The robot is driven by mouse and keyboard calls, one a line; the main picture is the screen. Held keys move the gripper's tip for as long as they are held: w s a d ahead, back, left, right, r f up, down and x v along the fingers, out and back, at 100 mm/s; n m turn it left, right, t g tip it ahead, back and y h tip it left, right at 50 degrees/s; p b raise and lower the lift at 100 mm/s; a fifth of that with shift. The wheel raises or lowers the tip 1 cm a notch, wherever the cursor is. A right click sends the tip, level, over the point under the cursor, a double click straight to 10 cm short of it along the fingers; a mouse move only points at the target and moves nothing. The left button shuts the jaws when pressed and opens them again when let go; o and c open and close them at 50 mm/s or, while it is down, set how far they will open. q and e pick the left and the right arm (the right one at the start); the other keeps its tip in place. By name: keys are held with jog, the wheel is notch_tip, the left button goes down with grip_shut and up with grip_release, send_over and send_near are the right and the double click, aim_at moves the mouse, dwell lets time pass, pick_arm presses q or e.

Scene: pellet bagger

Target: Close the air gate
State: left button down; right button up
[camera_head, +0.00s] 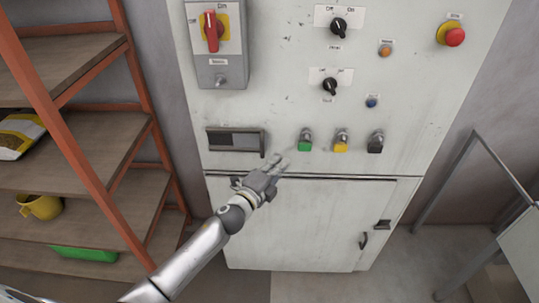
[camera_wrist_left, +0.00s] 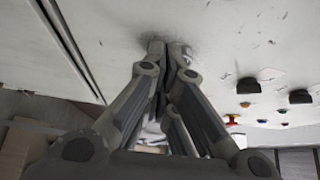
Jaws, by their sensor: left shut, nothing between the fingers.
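My left gripper (camera_head: 279,163) is shut and empty in front of the white cabinet, just below and left of a green push button (camera_head: 304,146). In the left wrist view its fingertips (camera_wrist_left: 169,47) are together, close to the white panel; I cannot tell whether they touch it. Right of the green button are a yellow one (camera_head: 341,147) and a black one (camera_head: 376,146). Above are two black rotary knobs (camera_head: 338,26) (camera_head: 330,86). Their labels are too small to read, so I cannot tell which control belongs to the air gate. My right gripper is out of view.
A grey switch box with a red handle (camera_head: 211,32), a dark display (camera_head: 235,140) and a red emergency button (camera_head: 454,37) are on the cabinet. A lower door (camera_head: 310,220) has a dark handle (camera_head: 363,241). Shelves (camera_head: 75,145) stand left; a metal frame (camera_head: 445,180) stands right.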

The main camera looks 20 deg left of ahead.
pick_arm(q)
jog(key=a, duration=0.1)
jog(key=w+a+p, duration=0.1)
jog(key=w+a, duration=0.1)
jog(key=shift+a, duration=0.25)
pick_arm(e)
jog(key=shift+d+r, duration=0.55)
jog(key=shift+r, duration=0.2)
pick_arm(q)
send_near(250, 145)
jog(key=w+d+r, duration=0.1)
jog(key=w+d, duration=0.1)
jog(key=w, duration=0.1)
jog(key=shift+s+r, duration=0.15)
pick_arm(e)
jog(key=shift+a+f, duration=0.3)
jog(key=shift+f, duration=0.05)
